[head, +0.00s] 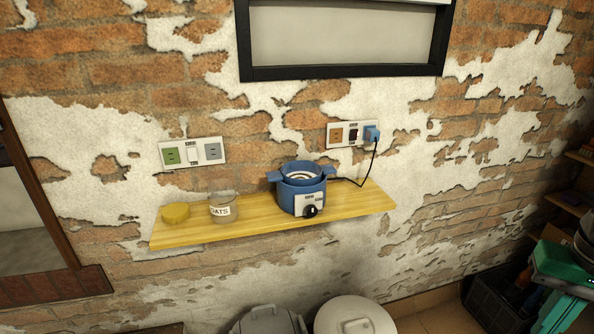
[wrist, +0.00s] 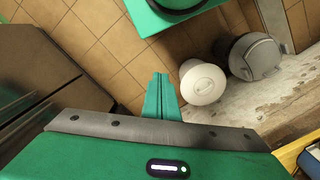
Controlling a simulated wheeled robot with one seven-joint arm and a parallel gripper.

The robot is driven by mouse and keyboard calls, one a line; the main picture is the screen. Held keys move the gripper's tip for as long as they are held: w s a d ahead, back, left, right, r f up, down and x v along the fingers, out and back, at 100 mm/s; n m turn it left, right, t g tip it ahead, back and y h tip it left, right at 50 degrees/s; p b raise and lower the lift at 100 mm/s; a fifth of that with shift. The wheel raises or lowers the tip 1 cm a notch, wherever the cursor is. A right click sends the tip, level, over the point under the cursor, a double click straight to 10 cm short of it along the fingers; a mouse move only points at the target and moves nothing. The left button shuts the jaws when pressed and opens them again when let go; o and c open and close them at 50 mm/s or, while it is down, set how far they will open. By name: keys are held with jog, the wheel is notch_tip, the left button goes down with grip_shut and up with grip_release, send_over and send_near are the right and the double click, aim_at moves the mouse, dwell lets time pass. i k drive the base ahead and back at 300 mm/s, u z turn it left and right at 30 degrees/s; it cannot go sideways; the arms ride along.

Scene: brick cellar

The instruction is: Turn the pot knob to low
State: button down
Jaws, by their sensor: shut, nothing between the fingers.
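The blue pot (head: 301,186) stands upright on a yellow wooden shelf (head: 252,222) fixed to the wall. Its black knob (head: 311,211) sits on a white panel on the pot's front; its exact setting is too small to read. A cable runs from the pot to a blue plug (head: 371,135) in the wall socket. In the wrist view my gripper (wrist: 161,82) has its green fingers together, empty, above the tiled floor and apart from the pot. A corner of the shelf (wrist: 294,155) shows at that view's lower right.
On the shelf, left of the pot, are a glass jar labelled OATS (head: 222,208) and a yellow round lid (head: 176,212). Below stand a white-lidded bin (head: 355,318) and a grey bin (head: 268,322). A dark crate (head: 488,303) is at lower right. The shelf's right end is clear.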

aim_at(311, 210)
jog(key=u, duration=2.65)
jog(key=k, duration=1.1)
jog(key=z, duration=1.7)
jog(key=i, duration=0.95)
